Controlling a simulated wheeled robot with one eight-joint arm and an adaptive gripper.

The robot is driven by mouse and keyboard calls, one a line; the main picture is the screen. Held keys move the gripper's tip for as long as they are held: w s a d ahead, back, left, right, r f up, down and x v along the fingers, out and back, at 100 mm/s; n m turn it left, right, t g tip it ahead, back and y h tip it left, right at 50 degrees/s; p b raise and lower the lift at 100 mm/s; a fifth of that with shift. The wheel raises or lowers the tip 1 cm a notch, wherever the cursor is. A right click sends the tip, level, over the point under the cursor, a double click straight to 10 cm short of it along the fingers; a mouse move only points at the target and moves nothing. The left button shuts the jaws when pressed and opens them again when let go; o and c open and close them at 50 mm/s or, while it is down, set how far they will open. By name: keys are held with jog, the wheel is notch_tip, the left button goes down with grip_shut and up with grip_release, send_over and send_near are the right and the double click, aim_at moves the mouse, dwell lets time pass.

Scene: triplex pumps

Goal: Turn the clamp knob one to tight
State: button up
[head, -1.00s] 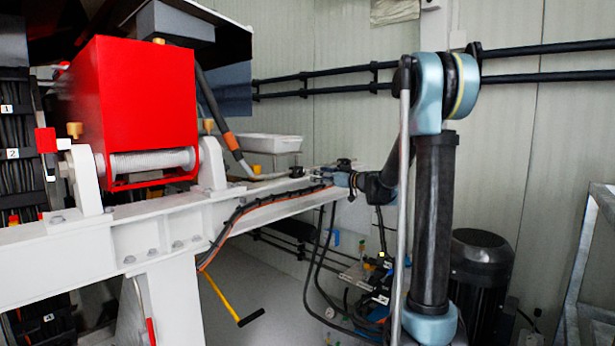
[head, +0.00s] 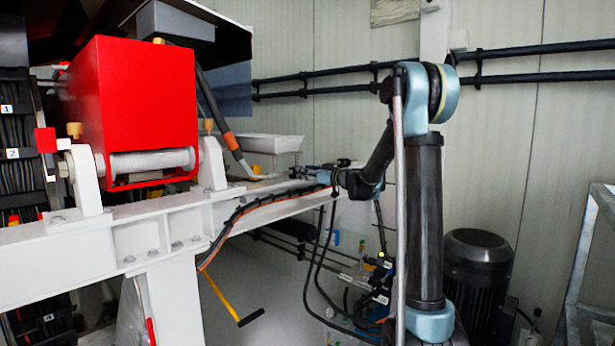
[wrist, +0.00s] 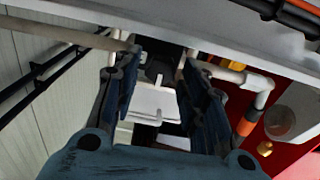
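Brass-coloured knobs show in the head view: one on the left white bracket (head: 74,130) of the red box, one on the right bracket (head: 208,126), and one on top of the box (head: 158,40). None has a readable number, so I cannot tell which is clamp knob one. My gripper (head: 295,172) is small and far off, right of the red box above the white beam. In the wrist view my gripper (wrist: 160,58) has its two dark blue fingers apart, with a dark fitting behind the gap. A brass knob (wrist: 264,149) there lies right of the fingers, not touched.
The red box (head: 135,105) stands on the white beam (head: 170,225). An orange-banded pipe (head: 231,142) slopes down between the box and my gripper. A white tray (head: 272,143) is behind, and black hoses (head: 270,200) run along the beam. Wall rails (head: 300,82) cross behind my arm.

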jog(key=c, duration=0.6)
jog(key=shift+m, duration=1.6)
jog(key=o, duration=1.1)
jog(key=shift+d, duration=0.15)
jog(key=v, duration=1.1)
jog(key=shift+s+d, duration=0.25)
jog(key=shift+d, duration=0.05)
